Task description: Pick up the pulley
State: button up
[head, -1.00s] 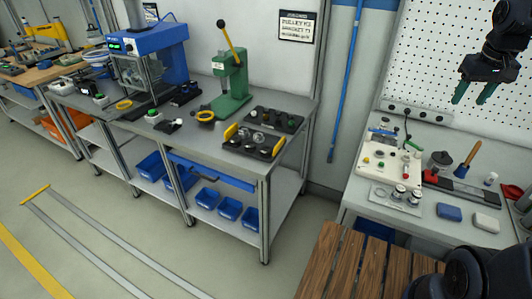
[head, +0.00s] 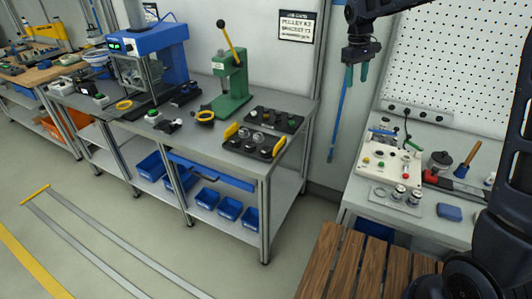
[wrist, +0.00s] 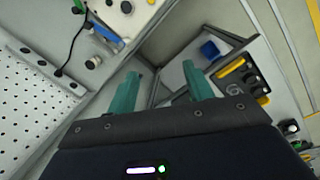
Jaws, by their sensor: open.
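A black tray with yellow handles (head: 231,131) sits at the front right of the middle bench. Round silver parts (head: 258,137) that look like pulleys lie in it; they are small, so I cannot tell their exact shape. The tray also shows at the right of the wrist view (wrist: 230,69), with a grey round part (wrist: 234,89) in it. My gripper (head: 356,77) has green fingers, open and empty, pointing down. It hangs high near the wall, right of the tray and well apart from it. The fingers also show in the wrist view (wrist: 160,75).
A green arbor press (head: 232,88) stands behind the tray, beside a second black tray (head: 275,119) with dark parts. A right-hand bench holds a white control box (head: 385,158). A wooden slatted surface (head: 345,265) is in front. Floor at left is clear.

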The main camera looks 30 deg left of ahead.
jog(key=a+f+n, duration=0.2)
jog(key=a+f, duration=0.3)
jog(key=a, duration=0.5)
jog(key=n+h, duration=0.3)
jog(key=n, duration=0.2)
send_near(266, 150)
jog(key=x, duration=0.8)
jog(key=shift+d+f, duration=0.1)
jog(key=shift+f, duration=0.2)
jog(key=c, duration=0.7)
